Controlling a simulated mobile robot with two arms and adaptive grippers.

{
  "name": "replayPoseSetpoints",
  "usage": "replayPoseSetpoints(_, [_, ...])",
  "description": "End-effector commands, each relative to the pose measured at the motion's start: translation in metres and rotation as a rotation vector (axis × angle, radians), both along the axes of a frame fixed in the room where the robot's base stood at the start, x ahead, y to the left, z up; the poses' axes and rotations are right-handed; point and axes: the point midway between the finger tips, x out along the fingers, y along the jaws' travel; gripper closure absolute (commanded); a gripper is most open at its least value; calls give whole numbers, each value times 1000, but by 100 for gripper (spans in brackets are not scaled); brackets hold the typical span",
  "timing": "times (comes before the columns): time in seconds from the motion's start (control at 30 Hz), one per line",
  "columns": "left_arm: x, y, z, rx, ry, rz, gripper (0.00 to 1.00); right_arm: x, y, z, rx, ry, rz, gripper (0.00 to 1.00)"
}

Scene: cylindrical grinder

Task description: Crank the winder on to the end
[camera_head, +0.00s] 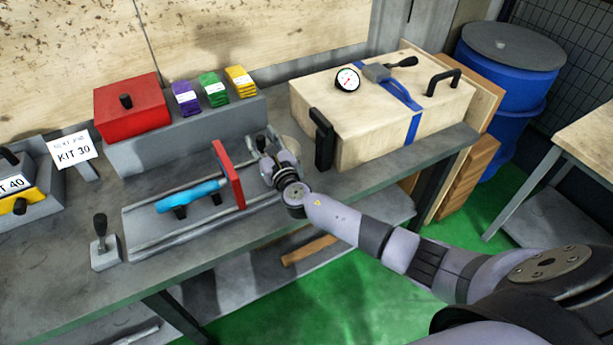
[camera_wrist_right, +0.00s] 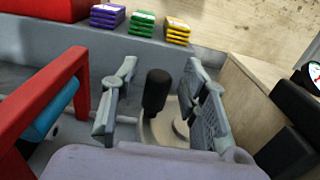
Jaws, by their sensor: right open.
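The winder shows in the right wrist view as a pale round base (camera_wrist_right: 160,131) with an upright black crank knob (camera_wrist_right: 156,92). In the head view only part of its pale round body (camera_head: 291,148) shows, beside my right gripper (camera_head: 268,146), and the knob is hidden. In the wrist view the two fingers of my right gripper (camera_wrist_right: 160,100) stand apart on either side of the knob. Gaps show between knob and fingers, so the gripper is open and holds nothing. My left gripper is not in view.
Left of the gripper, a red frame (camera_head: 229,174) and a blue bar (camera_head: 188,195) stand on the bench (camera_head: 60,270). A wooden box (camera_head: 370,130) with black handles is close on the right. A grey ledge (camera_head: 140,152) behind carries a red box (camera_head: 131,108) and coloured stacks.

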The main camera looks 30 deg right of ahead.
Motion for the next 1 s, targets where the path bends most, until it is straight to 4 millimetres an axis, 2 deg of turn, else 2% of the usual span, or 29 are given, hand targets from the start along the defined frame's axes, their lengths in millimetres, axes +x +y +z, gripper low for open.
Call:
replayPoseSetpoints(0.23, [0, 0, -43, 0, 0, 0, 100, -13, -4, -10, -6, -1, 261, 59])
replayPoseSetpoints(0.3, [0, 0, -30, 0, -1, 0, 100, -30, -6, -3, 0, 4, 256, 59])
replayPoseSetpoints(0.4, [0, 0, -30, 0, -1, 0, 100, -50, -11, -3, 1, 4, 255, 59])
replayPoseSetpoints(0.8, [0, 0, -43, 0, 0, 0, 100, -127, -32, -5, 0, 4, 252, 59])
replayPoseSetpoints(1.0, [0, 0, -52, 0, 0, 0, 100, -159, -41, -5, 0, 3, 250, 59])
